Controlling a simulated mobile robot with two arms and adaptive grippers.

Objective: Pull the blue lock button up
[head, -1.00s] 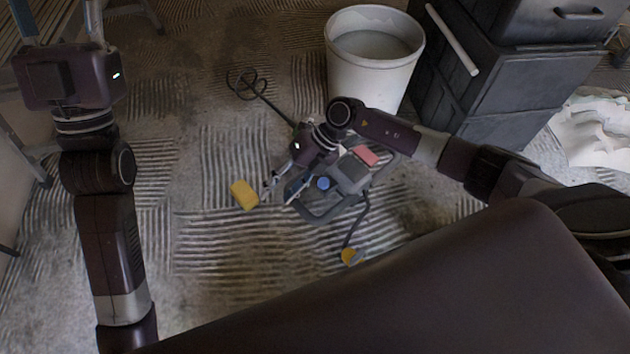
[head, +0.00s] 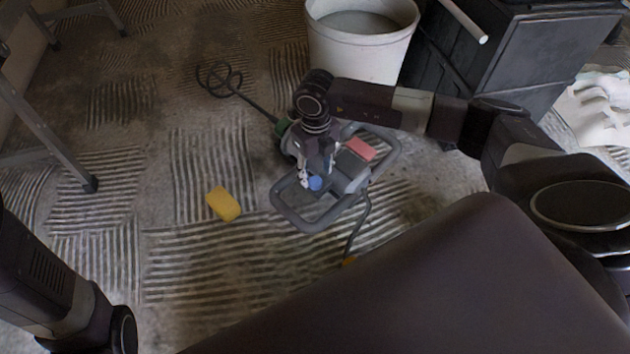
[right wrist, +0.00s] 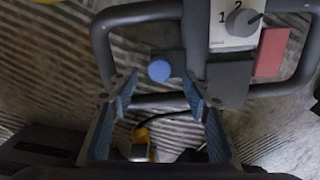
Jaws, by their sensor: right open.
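The blue lock button (head: 315,183) is a small round disc on the grey mixer tool with a tubular frame (head: 299,222) lying on the floor. In the right wrist view the button (right wrist: 159,71) shows beyond the fingertips, between their lines. My right gripper (head: 312,178) points down close to the button in the head view. Its two blue-padded fingers are spread wide in the right wrist view (right wrist: 160,88), with nothing between them. I cannot tell the exact gap to the button. My left gripper is out of view; only part of my left arm shows.
A yellow sponge (head: 223,204) lies left of the tool. A white bucket (head: 360,50) stands behind it, beside a dark cabinet (head: 530,60). The tool has a red block (head: 360,149) and a dial plate (right wrist: 236,22).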

